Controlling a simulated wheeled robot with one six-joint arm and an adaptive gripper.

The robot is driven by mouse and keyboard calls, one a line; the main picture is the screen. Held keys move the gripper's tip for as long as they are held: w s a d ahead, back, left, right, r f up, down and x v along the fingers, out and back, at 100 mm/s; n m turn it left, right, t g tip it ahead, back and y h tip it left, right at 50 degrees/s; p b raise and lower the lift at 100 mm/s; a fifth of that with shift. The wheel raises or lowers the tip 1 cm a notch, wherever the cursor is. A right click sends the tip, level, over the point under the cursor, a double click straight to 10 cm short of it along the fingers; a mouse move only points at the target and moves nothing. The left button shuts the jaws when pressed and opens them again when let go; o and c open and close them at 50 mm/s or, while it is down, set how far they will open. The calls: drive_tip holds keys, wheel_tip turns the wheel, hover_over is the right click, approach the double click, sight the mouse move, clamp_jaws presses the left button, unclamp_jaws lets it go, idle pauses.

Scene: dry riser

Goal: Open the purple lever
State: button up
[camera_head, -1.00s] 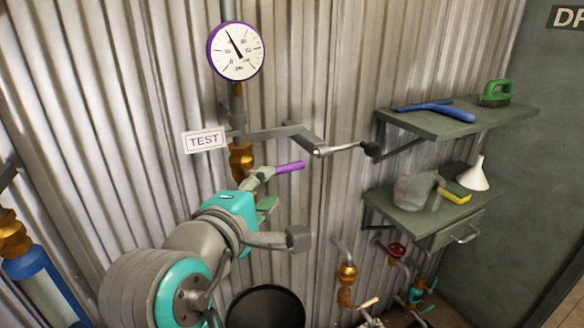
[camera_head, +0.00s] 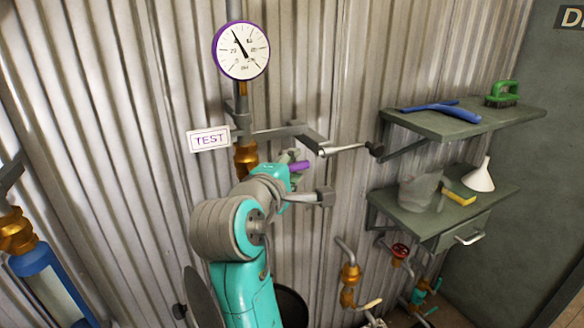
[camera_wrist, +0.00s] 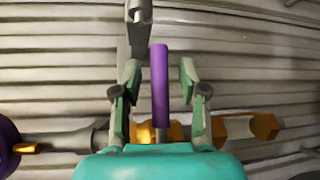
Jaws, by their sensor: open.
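The purple lever (camera_head: 299,166) sticks out to the right from the brass valve on the riser pipe, below the TEST sign (camera_head: 208,139). In the wrist view the purple lever (camera_wrist: 159,85) stands between the two fingers of my gripper (camera_wrist: 156,82). The fingers are apart, with a gap visible on each side of the lever. In the head view my gripper (camera_head: 293,180) is at the lever and hides part of it. The brass valve (camera_head: 246,158) shows just left of my gripper; its lower part is hidden by my arm.
A grey bracket with a crank handle (camera_head: 345,149) juts out just above and right of my gripper. The round gauge (camera_head: 241,50) is above. Two shelves (camera_head: 463,122) (camera_head: 444,216) with tools stand right. A black bucket (camera_head: 293,308) is below, partly hidden by my arm.

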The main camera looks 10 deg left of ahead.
clamp_jaws()
